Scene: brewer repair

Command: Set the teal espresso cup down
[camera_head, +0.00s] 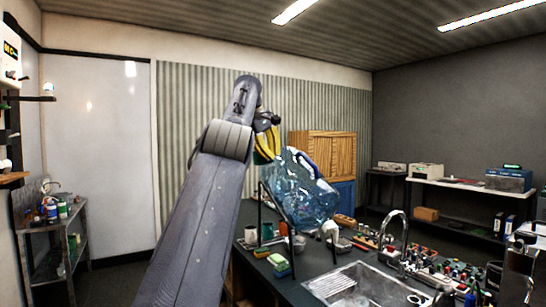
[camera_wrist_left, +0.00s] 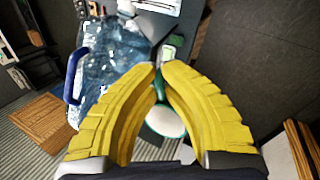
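In the left wrist view, the teal espresso cup (camera_wrist_left: 167,122) shows its pale round inside and teal edge between the yellow fingers of my left gripper (camera_wrist_left: 163,72). The fingers curve in close around it, with teal showing in the narrow gap at their tips, and appear to hold it. In the head view, my left gripper (camera_head: 266,146) is raised above the dark counter, just left of the clear blue water bottle. A small green patch shows by its fingers; most of the cup is hidden there. My right gripper is out of view.
The large water bottle (camera_head: 303,193) leans on a black stand beside my left gripper. Small cups, a sponge stack (camera_head: 280,264), a sink (camera_head: 358,285) and a tall faucet (camera_head: 395,228) occupy the counter (camera_head: 310,262). Many small items crowd its right side.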

